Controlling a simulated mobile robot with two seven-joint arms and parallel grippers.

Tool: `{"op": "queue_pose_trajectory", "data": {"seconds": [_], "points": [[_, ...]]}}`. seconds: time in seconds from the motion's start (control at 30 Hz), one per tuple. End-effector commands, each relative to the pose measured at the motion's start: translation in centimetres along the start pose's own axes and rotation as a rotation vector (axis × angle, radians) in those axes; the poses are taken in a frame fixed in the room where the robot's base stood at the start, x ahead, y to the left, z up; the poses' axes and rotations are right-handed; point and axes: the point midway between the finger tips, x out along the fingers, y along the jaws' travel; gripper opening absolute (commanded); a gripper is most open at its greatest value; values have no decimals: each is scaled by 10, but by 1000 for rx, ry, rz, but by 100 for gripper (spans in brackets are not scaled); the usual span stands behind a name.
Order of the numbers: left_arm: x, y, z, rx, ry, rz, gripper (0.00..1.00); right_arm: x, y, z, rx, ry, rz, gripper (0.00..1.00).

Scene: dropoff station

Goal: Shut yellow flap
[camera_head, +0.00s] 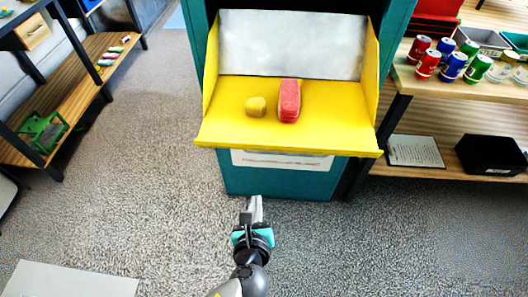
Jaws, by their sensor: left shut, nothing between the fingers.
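The yellow flap (225,128) of the teal dropoff station (275,183) is open, tilted out toward me, with yellow side walls and a grey metal back plate (292,42). A small yellow lump (255,107) and a red block (289,102) lie on the flap. My left gripper (254,206) is below and in front of the flap's front edge, apart from it. It is shut and empty. My right gripper is not in view.
On the right, a wooden shelf (430,85) holds several cans, a paper sheet (416,151) and a black box (490,156). On the left stands a wooden shelf unit (88,80) with a green object (42,132).

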Motion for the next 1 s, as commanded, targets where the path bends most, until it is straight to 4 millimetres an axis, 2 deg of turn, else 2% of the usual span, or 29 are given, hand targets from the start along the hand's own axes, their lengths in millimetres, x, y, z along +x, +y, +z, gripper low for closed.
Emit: {"op": "queue_pose_trajectory", "data": {"seconds": [0.03, 0.1, 0.27, 0.47, 0.7, 0.8, 1.0], "points": [[-7, -11, 16, 77, -36, -21, 0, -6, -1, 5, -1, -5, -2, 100], [-12, -20, 28, 158, -75, -38, 0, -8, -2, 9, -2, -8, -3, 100], [-13, -28, 37, 228, -108, -50, 0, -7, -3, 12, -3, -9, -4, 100], [16, -29, 39, 226, -111, -49, 0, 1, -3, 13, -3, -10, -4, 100], [67, -32, 42, 225, -109, -47, 0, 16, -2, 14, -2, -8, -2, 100], [86, -33, 44, 224, -108, -49, 0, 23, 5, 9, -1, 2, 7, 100], [70, -39, 73, 221, -106, -49, 0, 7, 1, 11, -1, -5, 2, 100]]}}
